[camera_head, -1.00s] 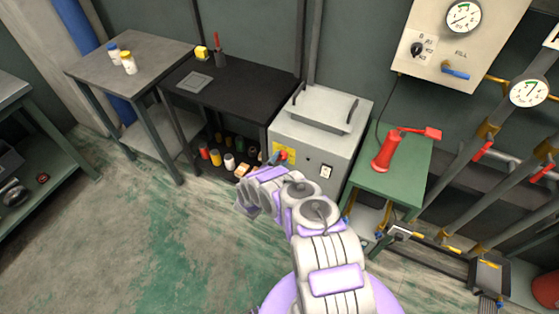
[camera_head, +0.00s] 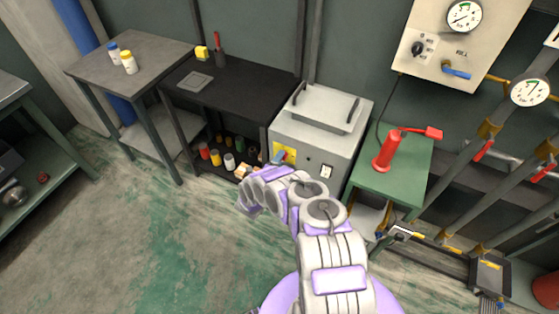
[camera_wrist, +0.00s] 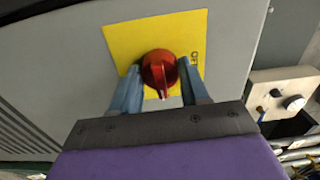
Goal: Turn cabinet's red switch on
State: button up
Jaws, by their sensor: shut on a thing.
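The grey cabinet (camera_head: 318,135) has a yellow plate (camera_head: 290,148) on its front; the plate also shows in the wrist view (camera_wrist: 128,40). In the wrist view, the round red switch (camera_wrist: 158,70) sits on this plate, with its raised ridge pointing down in the picture. The word "OFF" is printed on the plate to its right. My gripper (camera_wrist: 160,82) has one blue-grey finger on each side of the switch and is shut on it. In the head view, my gripper (camera_head: 281,157) is at the cabinet front and largely covers the switch.
A white rocker switch (camera_head: 326,171) is on the cabinet front. A black table (camera_head: 240,88) with several containers beneath stands left. The floor at left is clear.

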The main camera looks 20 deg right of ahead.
jog(key=shift+s+f+m, duration=0.2)
jog(key=shift+f+m, duration=0.05)
jog(key=shift+m, duration=0.05)
jog(key=o, duration=0.8)
jog(key=shift+o, duration=1.2)
jog(key=shift+w+r, duration=0.1)
jog(key=shift+r, duration=0.05)
jog(key=p+v, duration=0.1)
jog(key=v, duration=1.6)
jog(key=shift+a, duration=0.15)
